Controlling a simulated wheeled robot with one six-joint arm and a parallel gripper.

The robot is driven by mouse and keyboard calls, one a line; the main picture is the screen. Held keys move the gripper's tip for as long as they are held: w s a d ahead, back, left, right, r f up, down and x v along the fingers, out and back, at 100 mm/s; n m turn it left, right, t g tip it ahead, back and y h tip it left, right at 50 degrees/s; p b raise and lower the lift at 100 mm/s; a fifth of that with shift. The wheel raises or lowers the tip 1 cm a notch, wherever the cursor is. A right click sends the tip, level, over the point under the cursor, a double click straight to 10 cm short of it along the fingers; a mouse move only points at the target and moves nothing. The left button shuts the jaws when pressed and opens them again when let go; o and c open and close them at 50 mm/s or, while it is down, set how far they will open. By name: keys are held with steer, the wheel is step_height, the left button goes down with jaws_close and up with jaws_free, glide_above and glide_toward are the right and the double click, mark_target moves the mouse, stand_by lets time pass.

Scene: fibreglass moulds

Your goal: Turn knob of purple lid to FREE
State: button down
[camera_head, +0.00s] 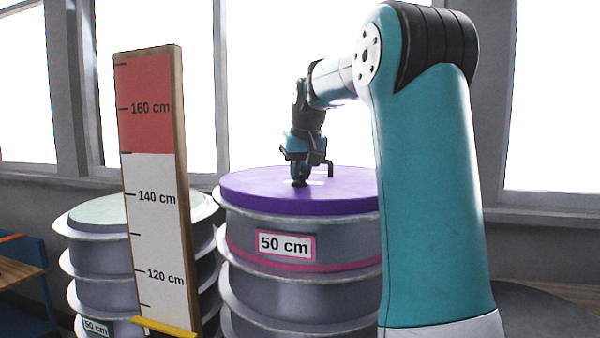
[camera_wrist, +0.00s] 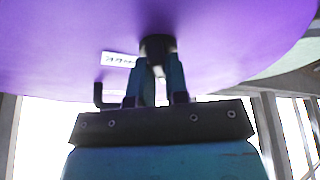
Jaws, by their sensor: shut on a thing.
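The purple lid (camera_head: 260,190) lies on top of a stack of grey moulds with a pink-framed "50 cm" label. It fills the upper part of the wrist view (camera_wrist: 60,50). A black knob (camera_wrist: 158,46) stands up from the lid. My gripper (camera_head: 299,178) points down at the lid, and its fingers are shut on the knob, as the wrist view shows (camera_wrist: 158,70). A small white label (camera_wrist: 120,59) with lettering too blurred to read lies beside the knob. A black bent handle-like piece (camera_wrist: 104,95) shows near the label; how it is attached is unclear.
A tall height board (camera_head: 153,190) with red and white parts stands left of the purple-lidded stack (camera_head: 300,300). Behind it is another stack with a pale green lid (camera_head: 100,211). Windows line the back. A blue-sided bench (camera_head: 30,285) is at far left.

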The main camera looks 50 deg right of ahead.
steer(key=m, duration=0.1)
steer(key=m+h, duration=0.1)
steer(key=m, duration=0.1)
steer(key=shift+w+a+r+m+g+p, duration=0.1)
steer(key=shift+a+r+m+g+p, duration=0.05)
steer(key=shift+m+g+p, duration=0.2)
steer(key=m+g+p, duration=0.1)
steer(key=m, duration=0.1)
steer(key=m+h+p, duration=0.1)
steer(key=m, duration=0.1)
steer(key=shift+w+r+m+g+p, duration=0.1)
steer(key=shift+m+g+p, duration=0.15)
steer(key=shift+g+p, duration=0.1)
steer(key=m+g+p, duration=0.1)
steer(key=m+p, duration=0.1)
steer(key=m, duration=0.2)
steer(key=shift+g+p, duration=0.3)
steer(key=shift+p, duration=0.05)
steer(key=shift+m+g+p, duration=0.6)
steer(key=shift+m+p, duration=0.3)
steer(key=shift+m, duration=0.7)
steer(key=shift+f, duration=0.2)
steer(key=c, duration=1.1)
jaws_free()
steer(key=shift+r, duration=0.1)
